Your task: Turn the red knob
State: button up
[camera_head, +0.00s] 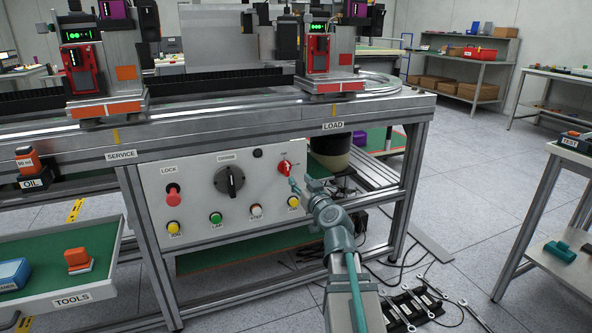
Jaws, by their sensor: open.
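The red knob (285,168) sits at the upper right of the light grey control panel (196,165), with small markings around it that are too small to read. My gripper (300,184) is open in front of the panel, just below and to the right of the red knob. Its fingertips look close to the knob, but I cannot tell whether they touch it. Nothing shows between the fingers.
The panel also carries a black rotary switch (230,182), a red LOCK button (172,196), a green LAB button (216,218) and a white STEP button (256,210). My gripper partly covers a yellow button (293,202). Wrenches (405,310) lie low at right.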

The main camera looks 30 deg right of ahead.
aim_at(288, 168)
jog(key=w, duration=0.3)
jog(key=w+b, duration=0.1)
jog(key=w, duration=0.6)
jog(key=shift+w+d+f, duration=0.1)
jog(key=shift+w+d, duration=0.3)
jog(key=shift+c, duration=0.2)
grip_shut()
